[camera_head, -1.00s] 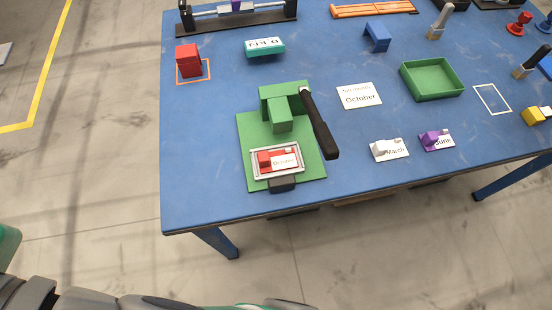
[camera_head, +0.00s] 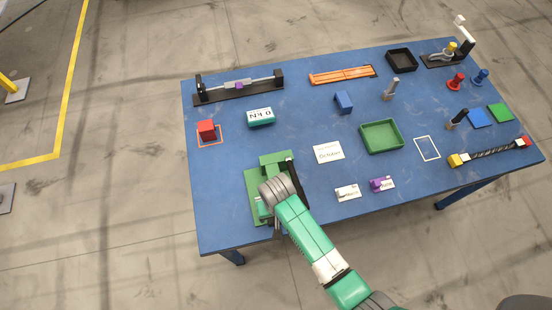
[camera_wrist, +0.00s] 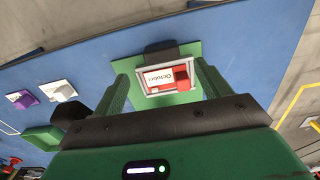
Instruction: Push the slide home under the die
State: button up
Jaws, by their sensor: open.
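The slide (camera_wrist: 147,92) is a grey-framed tray in the wrist view. It holds a white "October" card (camera_wrist: 159,78) and a red block (camera_wrist: 182,77), and a black tab (camera_wrist: 161,54) sticks out from its outer edge. The green press (camera_head: 271,160) with its black lever (camera_head: 289,168) stands at the near left of the table in the head view; the die is not clearly visible. My gripper (camera_wrist: 161,72) is open, with its green fingers on either side of the slide. Contact cannot be told. My arm hides most of the slide in the head view.
"March" (camera_head: 347,193) and "June" (camera_head: 382,184) cards lie right of the press. An "October" sheet (camera_head: 327,151) and a green tray (camera_head: 381,137) lie behind them. A red block (camera_head: 207,130) sits at left. The table's front edge is close to the press.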

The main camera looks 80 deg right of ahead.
notch_tip(320, 180, down, 8)
jog(key=shift+w+r+b, duration=0.1)
jog(key=shift+b, duration=0.45)
